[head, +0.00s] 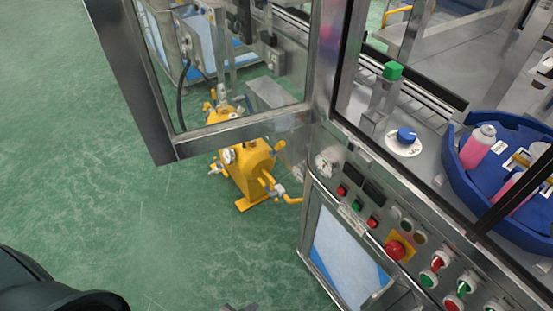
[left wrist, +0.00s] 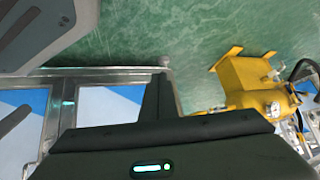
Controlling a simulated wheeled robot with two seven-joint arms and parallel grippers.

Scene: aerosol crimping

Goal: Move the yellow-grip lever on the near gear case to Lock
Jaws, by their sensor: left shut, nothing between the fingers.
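The near yellow gear case (head: 252,172) stands on the green floor beside the machine, partly behind the open door's frame. Yellow-grip handles show on its right side, one curving down (head: 268,181) and one reaching toward the cabinet (head: 291,200). I cannot tell which is the task's lever, and no Lock mark is readable. My left gripper (left wrist: 158,98) is shut and empty, apart from the case. Only a small grey tip of it (head: 240,307) shows at the head view's bottom edge. My right gripper is not seen.
A metal-framed glass door (head: 225,133) stands open above the case. The machine's control panel (head: 375,215) has several buttons and a red emergency stop (head: 397,249). A blue turntable (head: 465,185) holds pink cans. Green floor (head: 120,215) is clear to the left.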

